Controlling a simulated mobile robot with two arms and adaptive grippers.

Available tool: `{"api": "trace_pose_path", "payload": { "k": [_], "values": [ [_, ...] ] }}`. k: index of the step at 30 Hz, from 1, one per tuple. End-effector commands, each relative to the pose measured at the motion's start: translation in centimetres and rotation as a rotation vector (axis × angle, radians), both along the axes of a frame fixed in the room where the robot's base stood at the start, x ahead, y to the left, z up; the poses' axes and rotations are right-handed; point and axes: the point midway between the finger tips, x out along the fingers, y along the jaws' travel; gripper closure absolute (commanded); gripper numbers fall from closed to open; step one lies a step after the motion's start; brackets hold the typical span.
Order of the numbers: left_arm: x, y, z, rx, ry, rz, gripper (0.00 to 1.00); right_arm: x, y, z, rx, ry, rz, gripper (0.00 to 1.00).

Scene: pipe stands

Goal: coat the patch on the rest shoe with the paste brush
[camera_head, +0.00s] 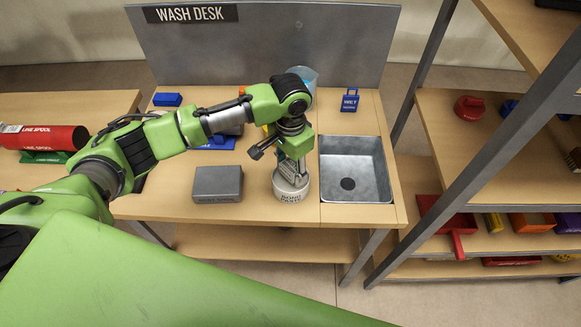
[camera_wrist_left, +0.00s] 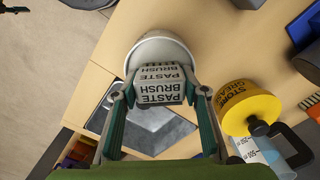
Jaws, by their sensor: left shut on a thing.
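My left gripper (camera_head: 293,162) is shut on the paste brush, a pale block-like handle lettered PASTE BRUSH (camera_wrist_left: 160,86), clear between the fingers (camera_wrist_left: 160,92) in the left wrist view. The brush is at a round white pot (camera_head: 291,190) on the wash desk, whose rim (camera_wrist_left: 150,40) shows behind the handle. The brush's lower end is hidden, so I cannot tell how deep it sits in the pot. I cannot make out the patch or surely identify the rest shoe. My right gripper is not in view.
A grey block (camera_head: 218,184) with small lettering lies left of the pot. The sink (camera_head: 354,168) is right of it. A yellow STORE GREASE container (camera_wrist_left: 248,108) shows in the wrist view. A red line spool (camera_head: 42,138) lies at left. Shelves (camera_head: 448,140) stand at right.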

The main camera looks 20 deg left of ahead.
Motion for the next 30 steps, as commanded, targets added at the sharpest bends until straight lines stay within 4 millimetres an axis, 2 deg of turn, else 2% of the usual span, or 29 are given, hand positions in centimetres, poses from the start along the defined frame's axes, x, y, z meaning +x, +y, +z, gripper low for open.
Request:
{"api": "trace_pose_path", "payload": {
  "k": [9,10,12,20,21,22,30],
  "values": [
    [0.01,0.00,-0.49,0.000,0.000,0.000,0.77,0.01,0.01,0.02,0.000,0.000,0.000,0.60],
    [0.01,0.00,-0.50,0.000,0.000,0.000,0.57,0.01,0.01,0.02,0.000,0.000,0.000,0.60],
    [0.02,0.00,-0.48,0.000,0.000,0.000,0.40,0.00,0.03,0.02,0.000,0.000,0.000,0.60],
    [-0.01,0.01,-0.51,0.001,0.001,0.000,0.40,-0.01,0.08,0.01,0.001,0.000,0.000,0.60],
    [-0.03,0.02,-0.52,0.001,0.001,0.000,0.50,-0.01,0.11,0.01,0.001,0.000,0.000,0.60],
    [-0.02,0.01,-0.52,0.001,0.001,0.000,0.52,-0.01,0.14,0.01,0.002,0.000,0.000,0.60],
    [-0.05,0.08,-0.57,0.002,0.001,0.001,0.52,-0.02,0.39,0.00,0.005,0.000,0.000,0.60]
  ]
}}
